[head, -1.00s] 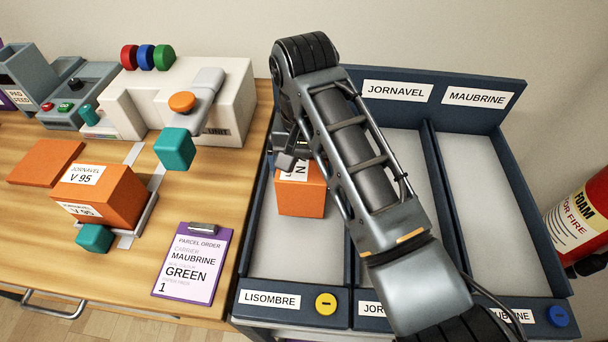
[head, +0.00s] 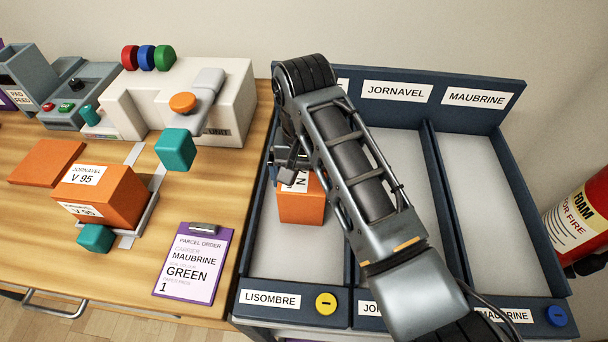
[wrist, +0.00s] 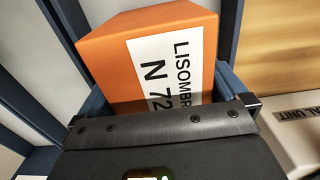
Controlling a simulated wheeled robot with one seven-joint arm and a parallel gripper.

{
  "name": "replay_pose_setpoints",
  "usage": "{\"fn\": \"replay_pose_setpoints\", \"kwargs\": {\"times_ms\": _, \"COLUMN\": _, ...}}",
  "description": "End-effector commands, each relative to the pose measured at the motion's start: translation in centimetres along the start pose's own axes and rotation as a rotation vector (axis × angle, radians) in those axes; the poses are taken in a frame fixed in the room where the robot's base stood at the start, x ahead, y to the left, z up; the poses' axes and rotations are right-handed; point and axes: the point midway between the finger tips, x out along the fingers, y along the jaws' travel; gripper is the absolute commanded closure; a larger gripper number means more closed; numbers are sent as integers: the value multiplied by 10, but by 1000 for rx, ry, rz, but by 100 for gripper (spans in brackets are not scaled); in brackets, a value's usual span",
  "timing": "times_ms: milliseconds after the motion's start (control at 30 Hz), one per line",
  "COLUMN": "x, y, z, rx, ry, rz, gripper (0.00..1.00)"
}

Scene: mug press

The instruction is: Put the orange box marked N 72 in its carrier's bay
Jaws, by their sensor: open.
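The orange box (head: 302,206) is in the bay (head: 285,262) with the LISOMBRE plate, toward its back half. In the wrist view the box (wrist: 112,62) shows a white label reading LISOMBRE N 72. My gripper (head: 290,170) is at the back of the box in the head view, partly hidden by my arm. In the wrist view my gripper (wrist: 160,92) is open, with a blue finger at each side of the box's near end. The box's underside is hidden, so its contact with the bay floor cannot be seen.
The JORNAVEL bay (head: 402,170) and MAUBRINE bay (head: 490,200) look empty where visible; my arm covers part of the JORNAVEL one. Another orange box (head: 105,192), marked V 95, is on the wooden bench. A clipboard (head: 193,262) lies near the bays. A fire extinguisher (head: 585,215) stands right.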

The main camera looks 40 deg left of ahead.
Motion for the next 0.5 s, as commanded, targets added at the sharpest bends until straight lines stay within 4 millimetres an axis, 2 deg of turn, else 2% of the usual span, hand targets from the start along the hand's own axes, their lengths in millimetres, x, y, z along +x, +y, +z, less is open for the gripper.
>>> {"fn": "replay_pose_setpoints", "kwargs": {"times_ms": 167, "x": -26, "y": 0, "z": -1, "rx": -1, "ry": 5, "rz": -2, "gripper": 0}}
{"fn": "replay_pose_setpoints", "kwargs": {"times_ms": 500, "x": -100, "y": 1, "z": -1, "rx": 0, "ry": 3, "rz": 1, "gripper": 0}}
